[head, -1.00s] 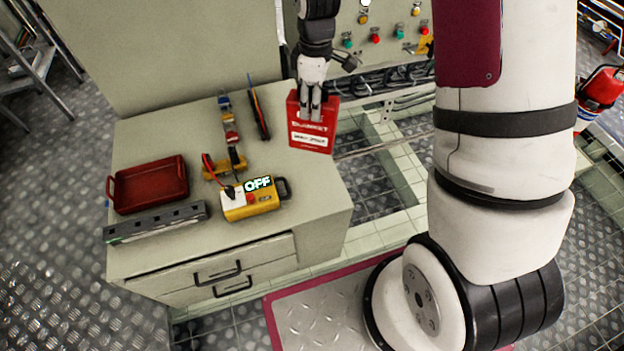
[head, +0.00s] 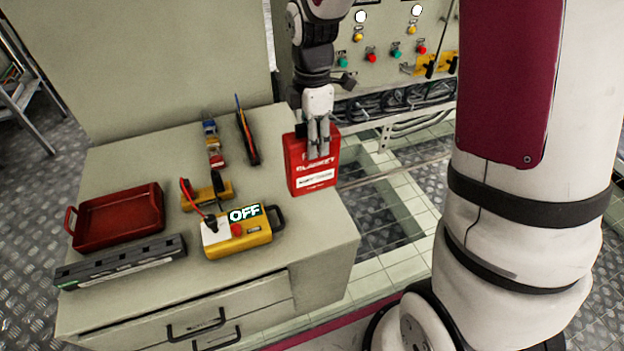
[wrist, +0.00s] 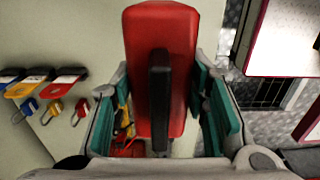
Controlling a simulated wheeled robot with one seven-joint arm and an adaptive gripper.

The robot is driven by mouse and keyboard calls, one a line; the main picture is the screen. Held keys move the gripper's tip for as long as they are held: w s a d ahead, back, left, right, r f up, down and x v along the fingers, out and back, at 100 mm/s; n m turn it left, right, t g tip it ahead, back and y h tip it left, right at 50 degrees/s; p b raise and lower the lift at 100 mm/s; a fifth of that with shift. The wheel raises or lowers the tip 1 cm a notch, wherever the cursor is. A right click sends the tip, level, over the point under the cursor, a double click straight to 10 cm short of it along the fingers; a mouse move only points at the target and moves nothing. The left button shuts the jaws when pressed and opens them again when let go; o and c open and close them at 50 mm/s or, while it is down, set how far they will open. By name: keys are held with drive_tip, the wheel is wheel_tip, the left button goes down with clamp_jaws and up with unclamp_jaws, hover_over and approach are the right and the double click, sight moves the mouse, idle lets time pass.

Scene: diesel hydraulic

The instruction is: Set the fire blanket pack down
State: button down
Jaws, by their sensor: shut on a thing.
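The fire blanket pack (head: 313,180) is a flat red box with white lettering. In the head view it hangs upright at the right edge of the cabinet top (head: 300,235). My gripper (head: 319,148) is shut on its upper part, from above. In the wrist view the red pack (wrist: 178,75) stands between the teal-padded fingers of my gripper (wrist: 160,110), with a black strip along its middle. I cannot tell whether the pack's lower edge touches the cabinet top.
On the cabinet top are a red tray (head: 118,243), a dark grey bar (head: 120,262), a yellow box marked OFF (head: 240,240), padlocks (head: 213,145) and a dark slim tool (head: 247,138). The front right of the top is bare. A control panel (head: 390,35) stands behind.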

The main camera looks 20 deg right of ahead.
sight(312, 164)
wheel_tip(312, 164, down, 8)
drive_tip(key=b, duration=0.2)
drive_tip(key=shift+r+b, duration=0.1)
drive_tip(key=shift+b, duration=0.2)
drive_tip(key=c, duration=0.9)
unclamp_jaws()
drive_tip(key=shift+c, duration=0.2)
